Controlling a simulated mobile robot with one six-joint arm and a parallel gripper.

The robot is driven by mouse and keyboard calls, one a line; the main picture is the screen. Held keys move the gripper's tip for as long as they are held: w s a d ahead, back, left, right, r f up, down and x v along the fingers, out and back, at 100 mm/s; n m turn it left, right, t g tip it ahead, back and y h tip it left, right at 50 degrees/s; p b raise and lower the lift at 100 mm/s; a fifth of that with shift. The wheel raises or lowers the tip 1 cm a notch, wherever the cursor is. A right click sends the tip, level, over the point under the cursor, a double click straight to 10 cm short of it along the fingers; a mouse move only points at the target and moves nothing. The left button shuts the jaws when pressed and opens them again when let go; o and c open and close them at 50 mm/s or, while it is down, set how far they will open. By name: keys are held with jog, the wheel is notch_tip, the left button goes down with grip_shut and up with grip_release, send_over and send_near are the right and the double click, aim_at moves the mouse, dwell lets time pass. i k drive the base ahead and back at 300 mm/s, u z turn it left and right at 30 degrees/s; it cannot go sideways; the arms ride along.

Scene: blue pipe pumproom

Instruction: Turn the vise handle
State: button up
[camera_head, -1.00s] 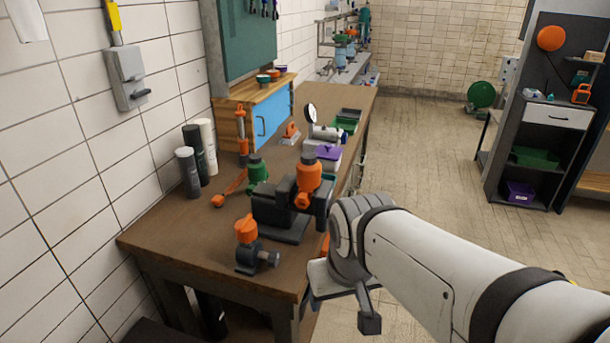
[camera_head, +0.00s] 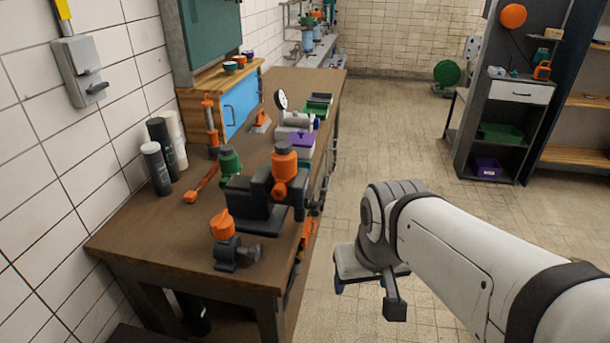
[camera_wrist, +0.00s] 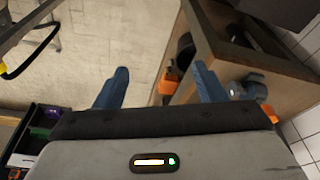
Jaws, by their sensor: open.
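The dark grey vise (camera_head: 252,208) stands on the near part of the wooden workbench, close to its right edge. A grey rod-like part, which may be its handle (camera_head: 315,203), shows at its right side; its exact shape is hard to tell. My gripper (camera_wrist: 160,80) is open and empty, its two blue fingers spread apart in the wrist view. In the head view my gripper hangs off the bench's right side, over the floor, apart from the vise. The vise cannot be clearly told in the wrist view.
Black and white canisters (camera_head: 156,166) line the wall. Floor right of the bench is clear up to the shelf unit (camera_head: 510,120).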

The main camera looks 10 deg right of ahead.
aim_at(318, 206)
jog(key=k, duration=1.3)
jog(key=z, duration=0.55)
jog(key=i, duration=1.9)
jog(key=u, duration=0.55)
jog(key=i, duration=0.4)
jog(key=u, duration=0.55)
